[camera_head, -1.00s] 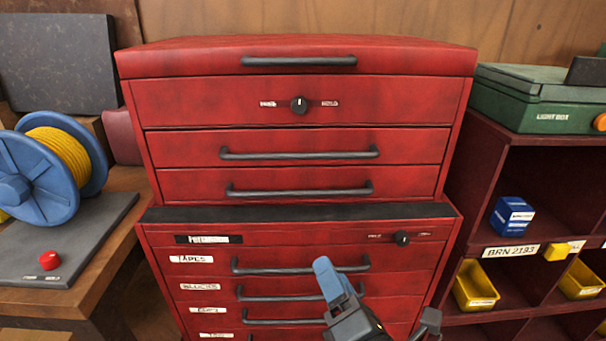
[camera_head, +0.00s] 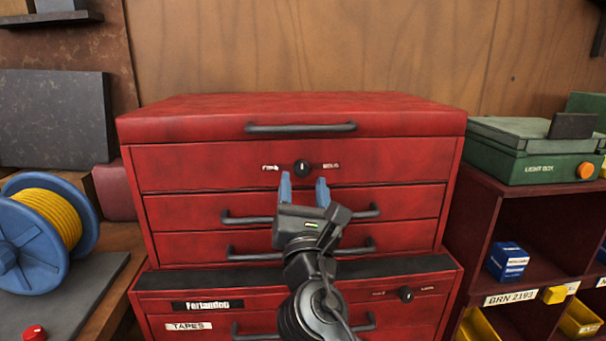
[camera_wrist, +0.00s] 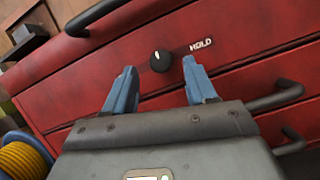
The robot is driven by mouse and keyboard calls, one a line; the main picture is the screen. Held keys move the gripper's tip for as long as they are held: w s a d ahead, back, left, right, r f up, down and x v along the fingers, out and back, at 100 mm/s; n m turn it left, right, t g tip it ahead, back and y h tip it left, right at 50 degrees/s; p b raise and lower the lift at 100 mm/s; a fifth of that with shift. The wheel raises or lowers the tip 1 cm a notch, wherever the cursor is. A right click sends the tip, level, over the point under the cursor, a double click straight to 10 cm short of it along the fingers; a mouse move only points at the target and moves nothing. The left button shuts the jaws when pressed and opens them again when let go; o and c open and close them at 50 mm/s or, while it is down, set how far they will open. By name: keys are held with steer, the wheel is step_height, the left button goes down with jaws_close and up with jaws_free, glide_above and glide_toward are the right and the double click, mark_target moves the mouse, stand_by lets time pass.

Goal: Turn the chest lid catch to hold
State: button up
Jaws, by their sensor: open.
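The lid catch (camera_head: 302,168) is a round black knob with a white pointer mark, on the red chest's (camera_head: 200,160) top front panel. Its pointer looks about upright, between a label on the left and the HOLD label (camera_head: 331,166) on the right. In the wrist view the knob (camera_wrist: 160,61) shows beyond and between my blue fingertips, with HOLD (camera_wrist: 201,45) to its right. My gripper (camera_head: 304,182) is open and empty, just below the knob in the head view and apart from it. The lid (camera_head: 290,118) is down.
Dark bar handles (camera_head: 300,127) cross the lid and drawers. A similar knob (camera_head: 406,294) sits on the lower cabinet. A blue cable reel (camera_head: 35,230) stands at left; a green light box (camera_head: 530,150) and shelf bins are at right.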

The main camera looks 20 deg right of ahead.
mark_target(302, 169)
steer(key=shift+x, duration=1.35)
steer(key=shift+c, duration=0.4)
steer(key=c, duration=1)
steer(key=shift+o, duration=0.2)
